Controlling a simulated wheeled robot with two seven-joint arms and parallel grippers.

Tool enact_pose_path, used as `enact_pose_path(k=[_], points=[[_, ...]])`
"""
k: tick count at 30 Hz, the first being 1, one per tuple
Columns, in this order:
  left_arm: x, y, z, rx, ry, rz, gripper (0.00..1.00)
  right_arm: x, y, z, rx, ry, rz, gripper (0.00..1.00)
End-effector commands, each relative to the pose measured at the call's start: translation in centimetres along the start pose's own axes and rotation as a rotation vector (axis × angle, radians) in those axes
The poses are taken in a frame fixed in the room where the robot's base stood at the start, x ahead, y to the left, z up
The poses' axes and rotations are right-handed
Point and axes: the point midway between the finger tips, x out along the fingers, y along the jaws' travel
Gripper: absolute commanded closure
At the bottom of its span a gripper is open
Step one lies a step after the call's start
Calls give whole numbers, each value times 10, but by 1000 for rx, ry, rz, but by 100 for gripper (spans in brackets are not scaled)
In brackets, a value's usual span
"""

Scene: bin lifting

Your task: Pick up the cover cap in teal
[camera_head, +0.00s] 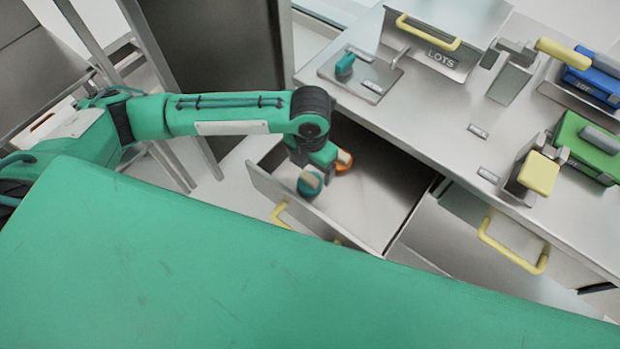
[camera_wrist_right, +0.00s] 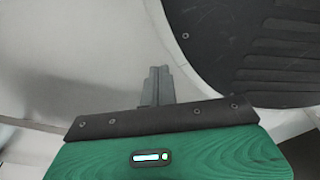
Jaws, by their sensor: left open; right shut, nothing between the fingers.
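A round teal cap (camera_head: 307,187) lies in the open drawer (camera_head: 367,215), near its left front wall. A pale block-like part shows over its top; I cannot tell whether it belongs to the cap or to a fingertip. My left gripper (camera_head: 327,168) points down into the drawer and is open, just above and beside the teal cap. It hides part of the cap, and contact cannot be told. An orange cap (camera_head: 343,168) is close behind it. My right gripper (camera_wrist_right: 159,84) is shut and empty in the right wrist view.
The metal counter (camera_head: 440,120) behind the drawer carries a small teal piece (camera_head: 344,64) on a plate, a box marked LOTS (camera_head: 443,58), a green box (camera_head: 588,145) and a blue box (camera_head: 597,80). The drawer's right part is clear.

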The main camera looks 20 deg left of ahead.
Motion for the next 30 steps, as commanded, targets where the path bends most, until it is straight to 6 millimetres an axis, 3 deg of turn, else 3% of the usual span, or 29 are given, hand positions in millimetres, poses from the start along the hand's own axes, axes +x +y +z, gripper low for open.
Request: enact_pose_path(k=[4, 9, 17, 25, 30], points=[[23, -4, -8, 0, 6, -2, 16, -3, 2, -10, 0, 14, 2, 100], [42, -4, -7, 0, 3, 0, 16, 0, 1, 6, 0, -8, 1, 100], [45, -4, -7, 0, 1, 1, 16, 0, -2, 18, 0, -21, -2, 100], [45, -4, -7, 0, 1, 0, 66, -1, -2, 16, -1, -18, -2, 100], [45, -4, -7, 0, 1, 0, 66, 0, -2, 13, -1, -15, -2, 100]])
